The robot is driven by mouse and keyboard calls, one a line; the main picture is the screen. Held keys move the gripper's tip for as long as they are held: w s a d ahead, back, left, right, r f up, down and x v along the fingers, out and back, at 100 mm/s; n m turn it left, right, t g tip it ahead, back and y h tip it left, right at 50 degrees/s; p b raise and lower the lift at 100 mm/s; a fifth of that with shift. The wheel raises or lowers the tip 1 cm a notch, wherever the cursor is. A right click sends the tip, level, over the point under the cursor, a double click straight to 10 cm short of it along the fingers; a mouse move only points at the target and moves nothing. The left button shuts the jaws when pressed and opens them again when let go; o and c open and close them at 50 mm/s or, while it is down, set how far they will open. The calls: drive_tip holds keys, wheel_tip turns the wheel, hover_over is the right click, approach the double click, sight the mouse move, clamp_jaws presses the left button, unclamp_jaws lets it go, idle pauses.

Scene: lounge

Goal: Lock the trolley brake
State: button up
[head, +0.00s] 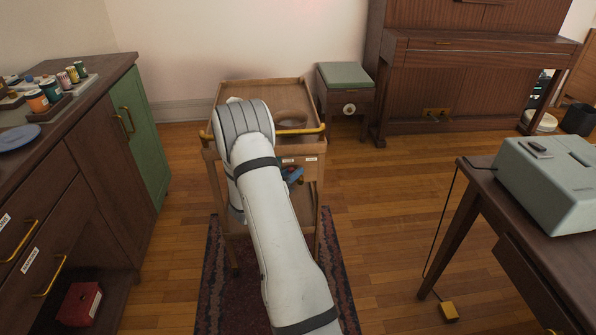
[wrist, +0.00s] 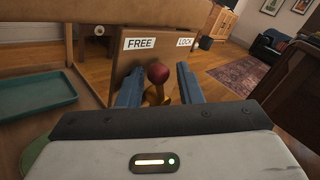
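The wooden trolley (head: 262,91) stands ahead with a yellow handle bar, largely covered by my arm. In the wrist view its brake lever is a red ball knob (wrist: 158,73) on a yellow stem (wrist: 154,95). Behind it, a wooden panel carries a FREE label (wrist: 139,43) at left and a LOCK label (wrist: 184,42) at right. The knob appears below them, nearer the FREE label. My gripper (wrist: 159,80) is open, its blue fingers either side of the knob with visible gaps. In the head view only part of my gripper (head: 293,174) shows beside my arm.
A teal tray (wrist: 37,90) lies left of the gripper on a trolley shelf. A cabinet (head: 105,150) stands left and a desk (head: 480,200) right, with a cable and yellow box (head: 449,311) on the floor. A patterned rug (head: 215,285) lies under the trolley.

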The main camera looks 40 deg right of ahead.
drive_tip(key=x, duration=0.2)
drive_tip(key=shift+w+d, duration=0.1)
drive_tip(key=shift+d, duration=0.15)
clamp_jaws()
idle(0.3)
